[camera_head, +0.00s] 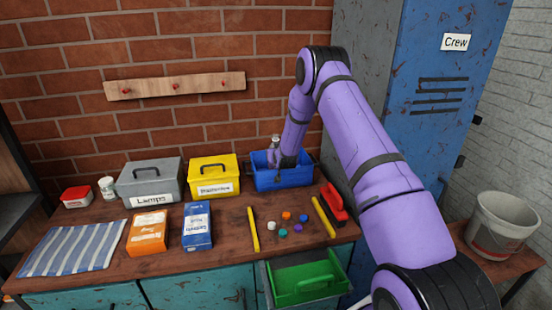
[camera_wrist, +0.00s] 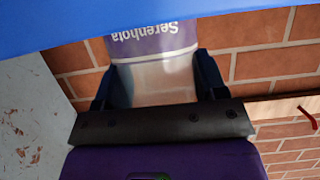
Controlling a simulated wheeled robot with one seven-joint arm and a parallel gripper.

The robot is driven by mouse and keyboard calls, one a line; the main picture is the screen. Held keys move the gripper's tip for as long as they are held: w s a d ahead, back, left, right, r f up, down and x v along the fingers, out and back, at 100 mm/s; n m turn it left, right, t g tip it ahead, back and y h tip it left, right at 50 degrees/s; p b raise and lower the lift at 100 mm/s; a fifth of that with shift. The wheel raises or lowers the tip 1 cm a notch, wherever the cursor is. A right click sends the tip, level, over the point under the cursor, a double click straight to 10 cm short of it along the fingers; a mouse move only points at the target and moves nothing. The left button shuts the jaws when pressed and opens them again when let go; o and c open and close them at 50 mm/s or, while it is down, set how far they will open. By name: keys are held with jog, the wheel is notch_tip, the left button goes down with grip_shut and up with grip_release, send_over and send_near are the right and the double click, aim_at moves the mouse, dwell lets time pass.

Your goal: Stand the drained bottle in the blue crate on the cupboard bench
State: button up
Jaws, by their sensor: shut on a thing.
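The blue crate (camera_head: 284,181) stands at the back right of the bench against the brick wall. My gripper (camera_head: 281,160) is over the crate, low at its opening. The bottle (camera_head: 275,144) shows as a small pale neck above the crate, beside my gripper; its lower part is hidden. In the wrist view the bottle (camera_wrist: 153,82) is clear with a purple and white label, held between my gripper's two dark fingers (camera_wrist: 154,86). A blue surface (camera_wrist: 100,18), seemingly the crate, covers the top of that view. Whether the bottle touches the crate floor cannot be told.
A yellow box (camera_head: 214,178) and a grey box (camera_head: 150,185) stand left of the crate. A red-handled brush (camera_head: 335,203) lies at its right front. Small coloured caps lie before it, between yellow strips. A blue locker (camera_head: 440,90) stands at the right.

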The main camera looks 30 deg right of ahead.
jog(key=shift+f, duration=0.95)
jog(key=o, duration=1.4)
jog(key=shift+f, duration=0.1)
